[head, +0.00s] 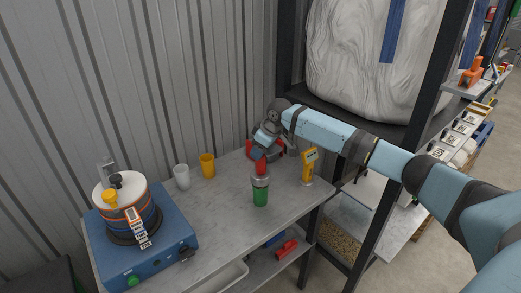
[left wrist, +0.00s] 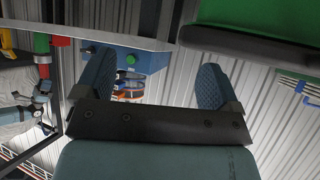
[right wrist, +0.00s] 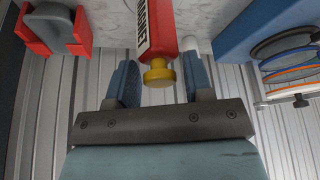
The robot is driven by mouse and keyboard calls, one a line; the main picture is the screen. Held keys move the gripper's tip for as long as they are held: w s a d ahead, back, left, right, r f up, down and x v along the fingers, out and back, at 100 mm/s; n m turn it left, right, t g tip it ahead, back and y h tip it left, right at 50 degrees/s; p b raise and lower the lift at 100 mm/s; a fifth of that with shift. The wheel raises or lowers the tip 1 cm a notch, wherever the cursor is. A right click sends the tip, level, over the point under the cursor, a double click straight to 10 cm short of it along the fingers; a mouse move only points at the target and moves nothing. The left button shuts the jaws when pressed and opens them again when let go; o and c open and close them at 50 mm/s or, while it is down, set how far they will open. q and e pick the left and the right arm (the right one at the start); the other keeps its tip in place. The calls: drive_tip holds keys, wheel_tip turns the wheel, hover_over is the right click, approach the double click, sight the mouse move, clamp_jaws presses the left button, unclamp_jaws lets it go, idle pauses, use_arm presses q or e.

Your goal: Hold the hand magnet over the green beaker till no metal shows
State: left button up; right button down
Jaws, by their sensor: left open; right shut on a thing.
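The green beaker (head: 260,196) stands upright on the grey bench in the head view, with a grey band at its top. It also shows upside down at the left of the left wrist view (left wrist: 41,43). My right gripper (head: 264,143) is shut on the red hand magnet (head: 261,167) and holds it upright directly above the beaker. I cannot tell whether magnet and beaker touch. In the right wrist view the magnet (right wrist: 160,30) has a white label and a yellow knob. My left gripper (left wrist: 152,85) is open and empty, outside the head view.
A yellow device (head: 309,166) stands right of the beaker. An orange cup (head: 207,165) and a white cup (head: 182,177) stand to the left. A blue machine (head: 180,232) fills the bench's left end. A red holder (right wrist: 45,32) is behind the magnet. A dark post (head: 385,180) rises at the right.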

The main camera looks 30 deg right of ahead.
drive_tip(key=shift+r, duration=0.1)
drive_tip(key=shift+r+p, duration=0.55)
drive_tip(key=shift+p, duration=0.05)
wheel_tip(320, 180, up, 4)
drive_tip(key=p, duration=0.3)
drive_tip(key=shift+f, duration=0.25)
wheel_tip(320, 180, up, 2)
drive_tip(key=p, duration=0.3)
drive_tip(key=shift+r, duration=0.15)
drive_tip(key=shift+r+p, duration=0.5)
drive_tip(key=shift+r, duration=0.1)
drive_tip(key=shift+f, duration=0.1)
use_arm(q)
wheel_tip(320, 180, up, 6)
drive_tip(key=shift+s+a+r+n+y, duration=0.2)
drive_tip(key=shift+a+n+y, duration=0.1)
drive_tip(key=shift+a, duration=0.15)
drive_tip(key=shift+w, duration=0.1)
